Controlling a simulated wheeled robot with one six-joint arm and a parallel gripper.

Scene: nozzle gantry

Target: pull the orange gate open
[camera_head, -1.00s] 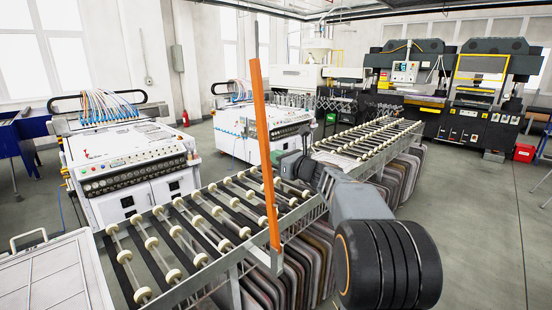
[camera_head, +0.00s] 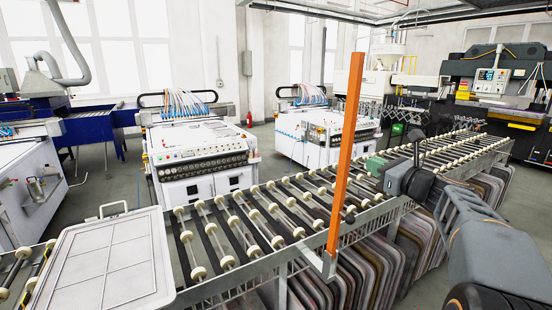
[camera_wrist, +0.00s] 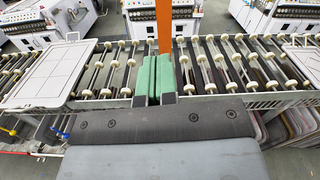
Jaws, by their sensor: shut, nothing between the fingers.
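The orange gate (camera_head: 348,150) is a tall, upright orange bar on a grey metal bracket at the near edge of the roller conveyor. In the wrist view its lower part is hidden behind my fingers, and the orange bar (camera_wrist: 165,28) rises just beyond them. My gripper (camera_head: 372,165) has green fingers and sits to the right of the bar in the head view, over the rollers. A small gap shows between them there. In the wrist view the green fingers of my gripper (camera_wrist: 154,62) are side by side, shut and empty. I cannot tell whether they touch the bar.
The roller conveyor (camera_head: 232,225) runs across the scene under my gripper. A pale framed panel (camera_head: 105,262) lies on it at the left. Dark boards (camera_head: 345,280) stand beneath it. White machines (camera_head: 195,150) stand behind, with floor between them.

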